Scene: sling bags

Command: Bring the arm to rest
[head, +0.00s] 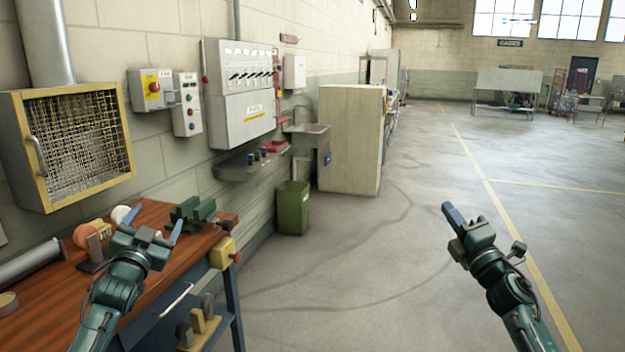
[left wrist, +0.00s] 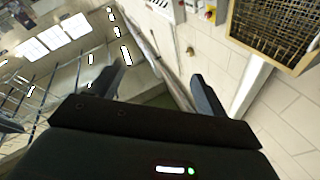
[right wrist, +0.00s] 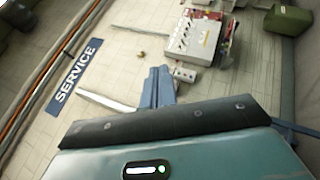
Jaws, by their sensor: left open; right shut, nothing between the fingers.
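My left gripper (head: 152,226) is in the head view at the lower left, above the wooden workbench. Its two blue fingers stand apart with nothing between them, and they also show spread in the left wrist view (left wrist: 155,88). My right gripper (head: 449,212) is raised over open floor at the right. Its fingers are together and hold nothing, and in the right wrist view (right wrist: 158,84) they also show pressed side by side.
The workbench (head: 150,212) carries a green vise (head: 193,212) and grinder-like wheels. A wire-mesh cabinet (head: 72,148), control boxes and an electrical panel (head: 240,95) are on the left wall. A green bin (head: 293,208) stands by a tall beige cabinet (head: 350,140). Floor at right is clear.

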